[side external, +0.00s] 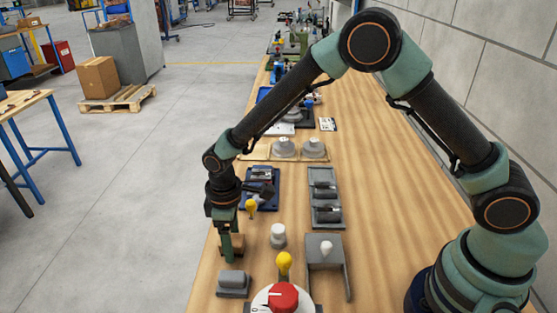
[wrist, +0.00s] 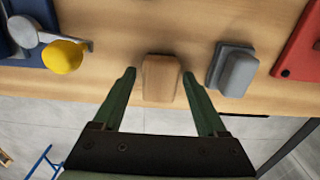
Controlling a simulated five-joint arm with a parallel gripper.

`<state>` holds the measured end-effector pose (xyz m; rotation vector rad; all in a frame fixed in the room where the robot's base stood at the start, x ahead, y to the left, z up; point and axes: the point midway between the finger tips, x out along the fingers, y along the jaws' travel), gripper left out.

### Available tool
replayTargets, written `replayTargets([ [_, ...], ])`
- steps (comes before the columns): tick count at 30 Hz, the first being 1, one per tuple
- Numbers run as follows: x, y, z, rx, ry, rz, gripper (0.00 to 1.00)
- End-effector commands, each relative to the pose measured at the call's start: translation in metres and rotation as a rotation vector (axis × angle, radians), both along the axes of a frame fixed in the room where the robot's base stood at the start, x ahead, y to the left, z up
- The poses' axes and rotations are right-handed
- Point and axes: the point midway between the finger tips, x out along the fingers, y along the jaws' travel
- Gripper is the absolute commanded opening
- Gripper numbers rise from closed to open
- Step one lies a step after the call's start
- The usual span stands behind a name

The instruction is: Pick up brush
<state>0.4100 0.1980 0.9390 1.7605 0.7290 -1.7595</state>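The brush appears to be the small wooden block (wrist: 161,78) lying on the wooden workbench in the wrist view. Its bristles cannot be made out. My gripper (wrist: 159,76) is open, with one green finger on each side of the block and a visible gap on both sides. In the side external view my gripper (side external: 231,258) points straight down near the left edge of the bench. The brown block (side external: 237,241) shows there partly hidden by the fingers.
A grey block on a base (wrist: 235,70) stands close to the right finger in the wrist view. A yellow knob (wrist: 63,56) is at the left. In the side external view, a white-topped cylinder (side external: 278,236) and a grey bracket (side external: 325,252) stand to the right.

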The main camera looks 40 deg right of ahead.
Motion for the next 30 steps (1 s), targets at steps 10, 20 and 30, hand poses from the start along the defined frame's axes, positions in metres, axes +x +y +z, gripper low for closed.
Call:
replayTargets([
  [10,0.0,0.0,0.001,0.0,0.0,0.0,0.0],
  [20,0.001,0.0,0.016,0.001,-0.003,0.0,0.0],
  [30,0.002,0.001,0.098,0.004,-0.008,0.0,0.0],
])
